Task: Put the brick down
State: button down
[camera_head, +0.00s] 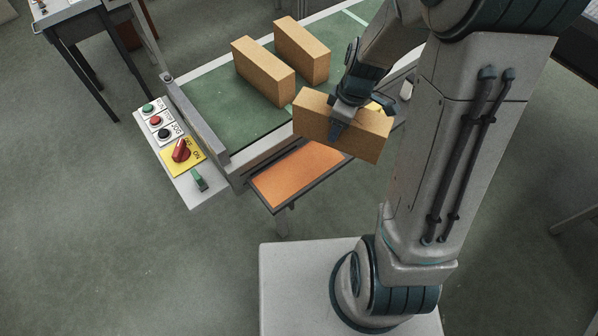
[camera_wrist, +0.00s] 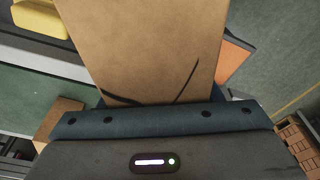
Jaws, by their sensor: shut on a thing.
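My gripper (camera_head: 341,113) is shut on a tan brick (camera_head: 372,136), gripping it across its middle. The held brick is tilted a little, its right end lower in the head view. It appears to be above the near edge of the green conveyor and the orange panel (camera_head: 297,172). In the wrist view the held brick (camera_wrist: 145,45) fills the upper middle, with dark marks near the gripper's edge. The fingertips are hidden in the wrist view. Two more tan bricks, a left one (camera_head: 262,72) and a right one (camera_head: 302,50), stand side by side on the green surface.
The green conveyor surface (camera_head: 215,100) has free room at its left. A control panel (camera_head: 168,135) with buttons and a red knob (camera_head: 181,150) is fixed at its left end. A dark table (camera_head: 75,20) stands at the upper left. The grey floor is clear at the lower left.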

aim_at(342, 140)
jog(key=n, duration=0.1)
jog(key=s+n+b, duration=0.1)
jog(key=shift+s+n+g, duration=0.25)
jog(key=shift+n+g, duration=0.05)
jog(key=shift+n, duration=0.1)
jog(key=s+n+b, duration=0.1)
jog(key=n, duration=0.2)
jog(key=s+n+b, duration=0.2)
jog(key=shift+s+n+g, duration=0.25)
jog(key=shift+n+g, duration=0.15)
jog(key=s+n+b, duration=0.1)
jog(key=n, duration=0.1)
jog(key=s+n+b, duration=0.1)
jog(key=shift+s+r+n, duration=0.1)
jog(key=shift+s+n, duration=0.15)
jog(key=shift+n, duration=0.15)
jog(key=shift+g, duration=0.3)
jog(key=shift+w+a+f+p, duration=0.1)
jog(key=shift+w+a+f, duration=0.85)
jog(key=shift+a+f, duration=0.8)
jog(key=shift+w+a+f+p, duration=0.1)
jog(key=shift+w+a+f, duration=0.85)
jog(key=shift+a+f, duration=0.85)
jog(key=shift+w+a+f+p, duration=0.1)
jog(key=shift+w+a+f, duration=0.85)
jog(key=shift+a+f, duration=0.8)
jog(key=shift+d+f, duration=0.2)
jog(key=shift+f, duration=0.1)
jog(key=shift+c, duration=2.2)
grip_release()
